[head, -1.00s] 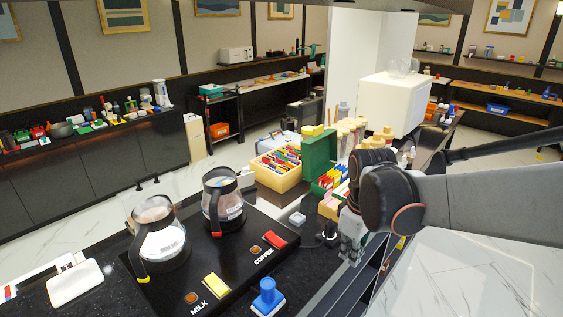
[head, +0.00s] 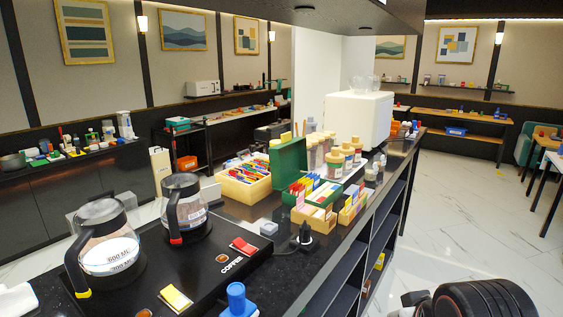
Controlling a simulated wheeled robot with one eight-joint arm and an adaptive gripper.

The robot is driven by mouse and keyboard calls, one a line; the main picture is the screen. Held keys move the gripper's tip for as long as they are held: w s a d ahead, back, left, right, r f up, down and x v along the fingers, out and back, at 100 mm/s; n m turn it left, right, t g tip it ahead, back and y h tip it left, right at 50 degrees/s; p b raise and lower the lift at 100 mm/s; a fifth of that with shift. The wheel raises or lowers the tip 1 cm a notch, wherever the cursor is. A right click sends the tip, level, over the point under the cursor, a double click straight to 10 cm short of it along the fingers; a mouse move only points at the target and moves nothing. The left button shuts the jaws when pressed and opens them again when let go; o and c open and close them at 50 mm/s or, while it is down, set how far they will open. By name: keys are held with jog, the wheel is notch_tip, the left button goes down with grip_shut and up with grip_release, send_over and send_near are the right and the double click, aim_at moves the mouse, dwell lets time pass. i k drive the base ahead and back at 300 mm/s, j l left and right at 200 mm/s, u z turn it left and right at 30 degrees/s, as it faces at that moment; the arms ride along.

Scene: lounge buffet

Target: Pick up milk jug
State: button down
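The milk jug (head: 104,246) is a clear glass pot with white liquid, printed volume marks, a black lid and a black handle with a yellow tip. It stands upright on the left end of the black warmer (head: 205,277). A second glass jug (head: 187,212), with a red-tipped handle, stands close behind it to the right, by the COFFEE label. Part of my arm shows at the bottom right corner, well apart from the milk jug. My gripper's fingers are outside the picture.
A yellow switch (head: 175,297), a red switch (head: 243,246) and a blue stamp-like object (head: 238,300) are in front of the jugs. Wooden boxes of packets (head: 246,181), a green box (head: 288,157) and bottles fill the counter behind. Open floor (head: 450,215) lies at right.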

aim_at(107, 247)
jog(key=u, duration=1.6)
